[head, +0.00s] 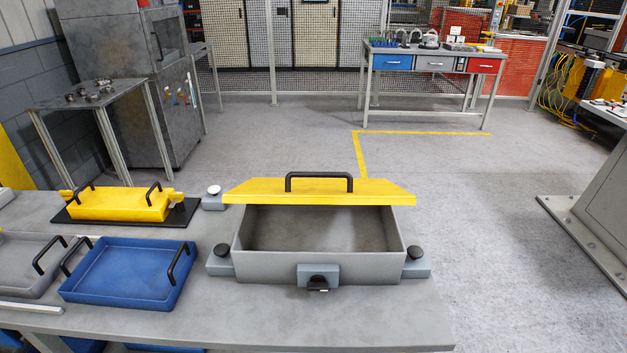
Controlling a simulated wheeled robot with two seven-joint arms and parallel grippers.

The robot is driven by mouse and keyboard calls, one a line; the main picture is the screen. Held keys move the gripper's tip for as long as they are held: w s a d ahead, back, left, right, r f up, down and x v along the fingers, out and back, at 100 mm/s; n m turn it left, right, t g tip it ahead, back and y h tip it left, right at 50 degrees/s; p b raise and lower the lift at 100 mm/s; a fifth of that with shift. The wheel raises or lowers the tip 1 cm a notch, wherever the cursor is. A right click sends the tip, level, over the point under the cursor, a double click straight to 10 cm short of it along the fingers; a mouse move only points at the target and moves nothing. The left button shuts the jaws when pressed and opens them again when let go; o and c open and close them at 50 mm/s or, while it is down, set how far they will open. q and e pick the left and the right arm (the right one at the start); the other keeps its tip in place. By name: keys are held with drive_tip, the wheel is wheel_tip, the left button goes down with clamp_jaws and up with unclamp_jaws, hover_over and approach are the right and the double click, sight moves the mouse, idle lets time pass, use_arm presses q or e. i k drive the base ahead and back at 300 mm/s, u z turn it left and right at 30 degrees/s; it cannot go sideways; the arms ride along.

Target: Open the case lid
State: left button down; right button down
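The case (275,268) is a grey open-topped box on the near table. Its yellow lid (320,197) is raised above the box, with a gap at the front through which the bare grey interior (320,230) shows. The lid's far edge and how it joins the case are hard to make out. A black handle (319,176) stands on top of the lid. A latch-like block with a black knob (318,280) sits at the middle of the case front. Neither of my grippers is in view.
Blocks with black knobs (416,256) flank the case, and one with a white knob (214,193) stands behind left. A blue tray (130,272), a grey tray (25,262) and a yellow handled case (118,204) lie left. The table (300,325) is clear in front.

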sight(334, 188)
drive_tip(key=u, duration=0.15)
drive_tip(key=i, duration=0.45)
drive_tip(key=z, duration=0.95)
